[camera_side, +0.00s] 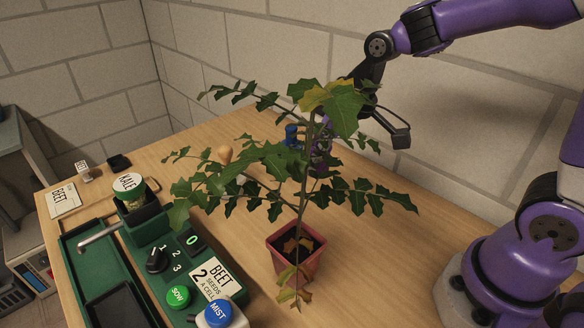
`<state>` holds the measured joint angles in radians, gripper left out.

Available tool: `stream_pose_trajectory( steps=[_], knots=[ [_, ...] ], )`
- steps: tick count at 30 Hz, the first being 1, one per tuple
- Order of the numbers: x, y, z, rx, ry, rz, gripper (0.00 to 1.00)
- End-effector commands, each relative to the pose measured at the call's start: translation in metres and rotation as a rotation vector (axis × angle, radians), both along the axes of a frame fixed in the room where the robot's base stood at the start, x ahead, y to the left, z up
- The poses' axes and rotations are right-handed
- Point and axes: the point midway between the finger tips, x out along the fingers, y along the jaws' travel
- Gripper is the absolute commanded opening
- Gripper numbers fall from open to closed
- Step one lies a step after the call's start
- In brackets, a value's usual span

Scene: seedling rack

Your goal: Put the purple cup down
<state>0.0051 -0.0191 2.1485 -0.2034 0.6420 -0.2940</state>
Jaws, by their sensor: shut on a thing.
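Small purple patches behind the leaves of a potted plant look like the purple cup (321,157). Leaves hide most of it, so its tilt and whether it touches the table cannot be told. My gripper (366,125) is at the upper right of the plant, partly behind its leaves. One dark finger shows at its right side; the other is hidden. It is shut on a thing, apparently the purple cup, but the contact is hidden.
The leafy plant in a reddish pot (297,262) stands mid-table, its branches spreading wide. A green seeding machine (150,238) with knobs and buttons fills the front left. A blue object (291,135) and a rounded wooden knob (225,154) show among the leaves. Bare table lies right of the pot.

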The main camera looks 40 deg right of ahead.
Motion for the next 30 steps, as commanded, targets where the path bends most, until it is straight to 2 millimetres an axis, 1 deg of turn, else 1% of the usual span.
stream_pose_trajectory(
  steps=[1,4,7,11,15,18,21,26,28,30],
  knots=[
    [-0.004,-0.011,0.002,0.0,-0.002,-0.02,0.03],
    [-0.011,-0.026,0.004,-0.001,-0.004,-0.041,0.03],
    [-0.013,-0.04,0.0,-0.001,-0.002,-0.051,0.03],
    [-0.008,-0.065,-0.015,0.001,0.002,-0.056,0.03],
    [0.0,-0.098,-0.036,0.002,0.002,-0.056,0.03],
    [0.005,-0.118,-0.049,0.002,0.001,-0.053,0.03],
    [0.009,-0.133,-0.058,0.002,0.0,-0.05,0.03],
    [0.011,-0.144,-0.065,0.001,-0.003,-0.048,0.03],
    [0.011,-0.144,-0.072,0.002,-0.002,-0.046,0.03],
    [0.011,-0.144,-0.084,0.002,0.001,-0.045,0.03]
  ],
)
